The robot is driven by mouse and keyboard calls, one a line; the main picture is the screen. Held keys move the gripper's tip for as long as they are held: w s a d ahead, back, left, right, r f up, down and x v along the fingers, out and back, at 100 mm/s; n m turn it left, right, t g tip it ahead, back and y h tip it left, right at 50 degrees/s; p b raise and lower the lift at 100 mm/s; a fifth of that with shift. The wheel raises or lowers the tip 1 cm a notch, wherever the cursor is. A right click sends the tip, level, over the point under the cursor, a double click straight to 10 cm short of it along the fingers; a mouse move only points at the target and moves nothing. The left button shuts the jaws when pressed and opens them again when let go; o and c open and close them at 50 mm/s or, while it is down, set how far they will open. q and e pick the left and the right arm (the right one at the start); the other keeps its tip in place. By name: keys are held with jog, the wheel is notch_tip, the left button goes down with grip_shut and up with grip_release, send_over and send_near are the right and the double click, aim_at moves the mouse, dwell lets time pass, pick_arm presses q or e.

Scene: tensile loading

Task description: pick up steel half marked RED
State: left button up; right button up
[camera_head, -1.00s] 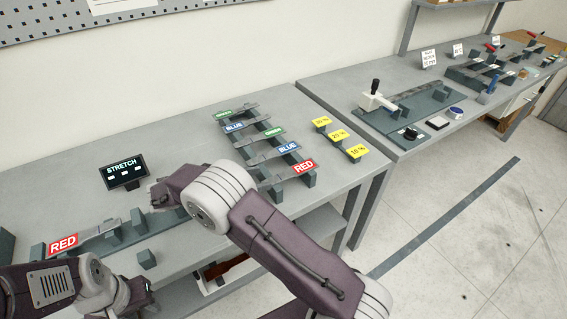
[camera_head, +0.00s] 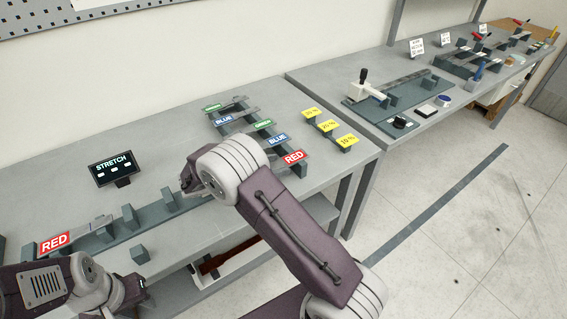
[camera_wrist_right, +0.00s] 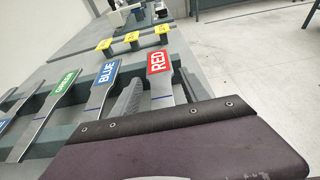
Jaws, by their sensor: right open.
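A steel half with a RED label (camera_head: 293,157) lies at the near right end of the rack. In the right wrist view its RED label (camera_wrist_right: 158,62) and steel strip lie just beyond the purple gripper body, which hides the lower part. My right gripper (camera_head: 187,181) is open, left of the rack; its fingertips are small and partly hidden behind the arm. A ribbed grey part, perhaps a finger, shows beside the RED strip in the wrist view. Another RED piece (camera_head: 54,243) sits on the left fixture. My left gripper (camera_head: 138,290) is low at the left, its jaws unclear.
Blue-labelled (camera_head: 277,140) and green-labelled (camera_head: 263,124) strips lie beside the RED one. Yellow percent-marked blocks (camera_head: 328,125) stand to the right. A STRETCH display (camera_head: 112,168) stands behind the fixture (camera_head: 155,215). A second bench holds a clamp device (camera_head: 368,88).

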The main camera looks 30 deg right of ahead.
aim_at(274, 166)
jog(key=shift+a, duration=0.1)
grip_shut()
jog(key=shift+r, duration=0.6)
notch_tip(274, 166, up, 3)
jog(key=shift+f+p, duration=0.1)
jog(key=shift+p, duration=0.25)
jog(key=w+d+r, duration=0.2)
jog(key=d+r, duration=0.5)
jog(key=d, duration=0.4)
jog(key=shift+w+d+p, duration=0.2)
jog(key=shift+d+p, duration=0.05)
jog(key=shift+p, duration=0.1)
